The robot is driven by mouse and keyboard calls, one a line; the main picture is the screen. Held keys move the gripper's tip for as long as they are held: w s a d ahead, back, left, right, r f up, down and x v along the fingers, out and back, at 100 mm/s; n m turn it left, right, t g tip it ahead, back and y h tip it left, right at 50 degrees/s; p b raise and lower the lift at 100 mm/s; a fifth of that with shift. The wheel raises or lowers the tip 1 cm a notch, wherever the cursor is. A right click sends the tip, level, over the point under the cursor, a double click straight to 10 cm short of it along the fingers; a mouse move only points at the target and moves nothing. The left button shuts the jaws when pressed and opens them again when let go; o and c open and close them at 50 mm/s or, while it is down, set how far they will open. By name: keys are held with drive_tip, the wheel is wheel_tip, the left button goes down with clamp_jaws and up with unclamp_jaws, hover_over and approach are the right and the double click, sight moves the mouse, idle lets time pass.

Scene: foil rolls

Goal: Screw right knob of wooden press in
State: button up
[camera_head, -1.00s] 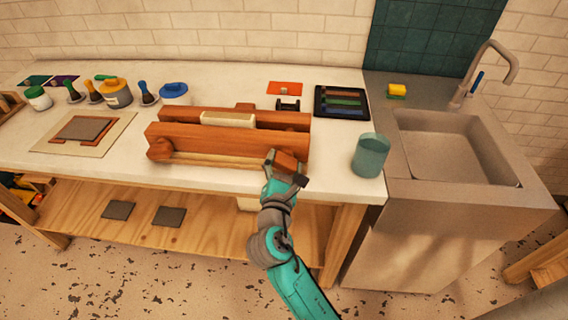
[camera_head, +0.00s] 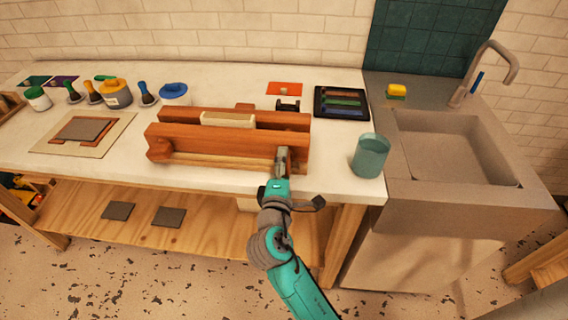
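The wooden press (camera_head: 225,142) stands on the white worktop, with two reddish-brown beams and a pale block (camera_head: 228,119) between them. The right knob is hidden behind my gripper (camera_head: 282,154). My gripper points at the front right end of the press, over the place of that knob. The fingers look close together, but they are small and seen from behind, so I cannot tell whether they are open or shut on the knob.
A teal glass cup (camera_head: 370,156) stands just right of the press. The sink (camera_head: 457,150) is at the right.

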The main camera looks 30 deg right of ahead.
drive_tip(key=m, duration=0.4)
drive_tip(key=shift+f+m, duration=0.15)
drive_tip(key=shift+m, duration=0.15)
drive_tip(key=m, duration=0.3)
drive_tip(key=shift+m, duration=0.4)
drive_tip(key=m, duration=0.4)
drive_tip(key=shift+a, duration=0.1)
drive_tip(key=shift+m, duration=2)
drive_tip(key=o, duration=1.1)
drive_tip(key=shift+o, duration=0.2)
